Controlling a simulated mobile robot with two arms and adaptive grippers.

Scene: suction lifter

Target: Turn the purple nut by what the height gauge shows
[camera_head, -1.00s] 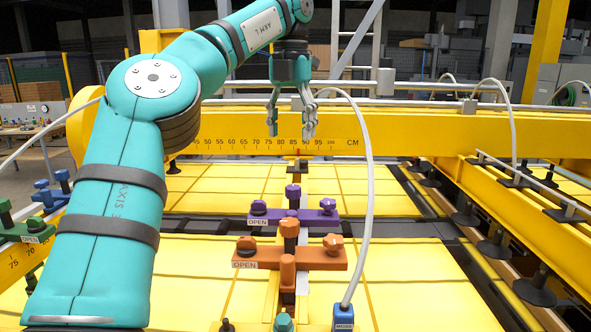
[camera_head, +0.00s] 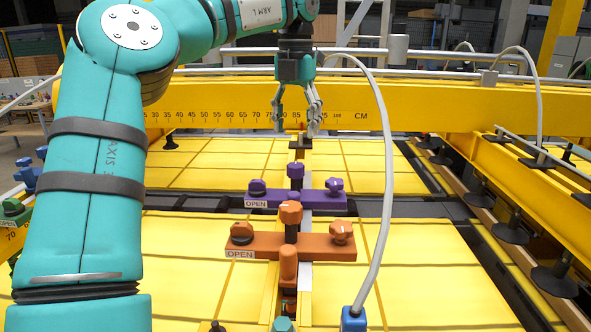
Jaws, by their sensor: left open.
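The purple fitting is a bar (camera_head: 315,199) across the middle track, with a tall central purple nut (camera_head: 295,171) and a purple knob (camera_head: 334,187) at its right. A second purple knob (camera_head: 257,187) sits at its left above an OPEN label. My left gripper (camera_head: 296,130) points down, open and empty, beyond and above the central nut, apart from it. It hangs in front of the scale (camera_head: 230,116) on the yellow beam, marked in CM. A small red mark shows between its fingers near 90; the exact reading is partly hidden. My right gripper is out of view.
An orange bar (camera_head: 325,244) with similar knobs stands nearer, also labelled OPEN. A white hose (camera_head: 383,200) arcs down on the right to a blue block (camera_head: 353,320). Dark suction cups (camera_head: 508,228) line the right rail. Yellow panels (camera_head: 410,270) lie flat on both sides.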

